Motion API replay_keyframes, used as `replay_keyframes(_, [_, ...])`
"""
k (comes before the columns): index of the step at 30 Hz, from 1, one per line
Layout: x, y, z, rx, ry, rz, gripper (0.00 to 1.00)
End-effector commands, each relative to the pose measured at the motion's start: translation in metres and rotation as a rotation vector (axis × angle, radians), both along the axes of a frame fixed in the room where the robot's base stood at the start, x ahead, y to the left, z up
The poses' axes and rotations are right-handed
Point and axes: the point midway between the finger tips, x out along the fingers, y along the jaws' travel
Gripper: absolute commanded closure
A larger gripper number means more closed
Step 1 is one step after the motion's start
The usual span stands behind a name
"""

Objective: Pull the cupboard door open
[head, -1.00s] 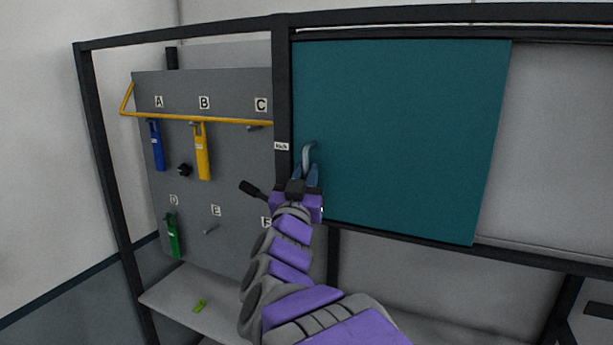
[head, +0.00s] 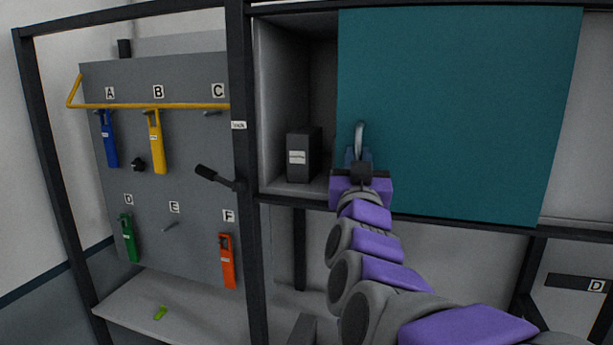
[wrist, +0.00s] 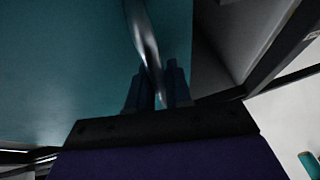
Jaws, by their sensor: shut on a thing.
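The teal cupboard door (head: 470,110) is a sliding panel. It stands partly open, with a gap at its left side showing the cupboard's inside. A metal handle (head: 360,138) sits near the door's left edge. My gripper (head: 358,158) is shut on this handle. In the wrist view the handle (wrist: 145,45) runs down between the two fingers (wrist: 158,88), with the teal door (wrist: 60,70) behind it.
A dark box with a white label (head: 302,155) stands inside the cupboard's left part. To the left, a grey pegboard (head: 185,185) holds blue, yellow, green and orange tags. A black lever (head: 215,177) sticks out by the dark frame post (head: 243,250). A small green piece (head: 160,312) lies on the lower shelf.

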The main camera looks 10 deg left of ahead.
Motion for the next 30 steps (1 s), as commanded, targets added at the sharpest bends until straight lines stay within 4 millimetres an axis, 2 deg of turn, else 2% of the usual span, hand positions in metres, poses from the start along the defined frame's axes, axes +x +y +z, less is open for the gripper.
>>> replay_keyframes(1, [-0.001,-0.022,-0.008,0.003,0.001,-0.008,1.00])
replay_keyframes(6, [-0.004,-0.075,-0.010,0.003,0.004,-0.005,1.00])
replay_keyframes(12, [-0.009,-0.127,-0.006,0.003,-0.001,-0.003,1.00])
replay_keyframes(15, [-0.010,-0.144,-0.007,0.001,0.005,-0.001,1.00])
replay_keyframes(21, [-0.012,-0.166,-0.003,0.000,0.003,0.001,1.00])
replay_keyframes(30, [-0.012,-0.173,-0.002,0.000,0.005,0.002,1.00])
